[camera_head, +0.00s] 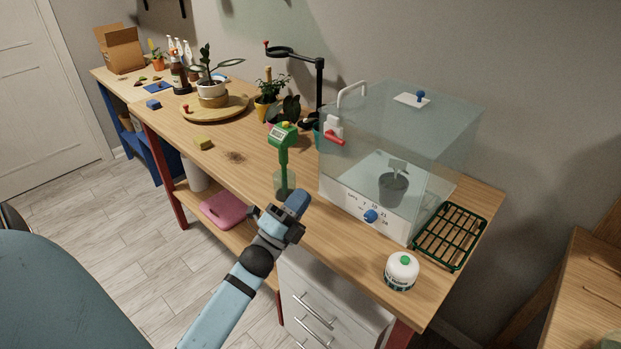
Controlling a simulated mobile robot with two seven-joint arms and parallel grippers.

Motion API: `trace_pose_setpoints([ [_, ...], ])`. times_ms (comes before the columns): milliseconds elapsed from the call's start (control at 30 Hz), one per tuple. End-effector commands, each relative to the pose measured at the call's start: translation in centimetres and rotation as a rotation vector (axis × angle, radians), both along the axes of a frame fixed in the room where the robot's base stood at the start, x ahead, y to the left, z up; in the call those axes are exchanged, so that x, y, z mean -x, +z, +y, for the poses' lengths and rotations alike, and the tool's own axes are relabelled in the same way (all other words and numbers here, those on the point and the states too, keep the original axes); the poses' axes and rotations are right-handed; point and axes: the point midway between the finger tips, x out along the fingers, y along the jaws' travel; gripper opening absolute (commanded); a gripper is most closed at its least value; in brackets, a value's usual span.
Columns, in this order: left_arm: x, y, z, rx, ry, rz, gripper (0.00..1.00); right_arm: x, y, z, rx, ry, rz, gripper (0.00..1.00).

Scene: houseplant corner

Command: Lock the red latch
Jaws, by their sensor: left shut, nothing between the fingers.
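The red latch (335,139) is a small red lever on a white mount (333,125) at the left front edge of a clear box (400,135). The lever slants slightly down to the right. The box has a white front base with a blue knob (371,216) and a dark pot (393,188) inside. My left gripper (297,205) is shut and empty in front of the table's front edge, below and to the left of the latch and apart from it. My right gripper is not in view.
Plants stand farther back left.

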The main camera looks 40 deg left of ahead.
Motion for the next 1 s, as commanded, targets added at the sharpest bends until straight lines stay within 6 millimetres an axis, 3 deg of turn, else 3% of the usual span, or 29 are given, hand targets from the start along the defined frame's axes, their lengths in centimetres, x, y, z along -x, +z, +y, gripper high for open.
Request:
trace_pose_setpoints([
  [500,-8.6,6.0,-0.7,-0.001,0.0,-0.001,0.0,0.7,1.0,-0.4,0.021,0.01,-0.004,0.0],
  [700,-10.0,6.8,-0.8,-0.001,-0.001,0.0,0.0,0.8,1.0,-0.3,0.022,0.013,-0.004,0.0],
  [1000,-10.2,6.9,-0.8,0.001,-0.001,0.001,0.0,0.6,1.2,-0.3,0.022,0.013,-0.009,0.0],
])
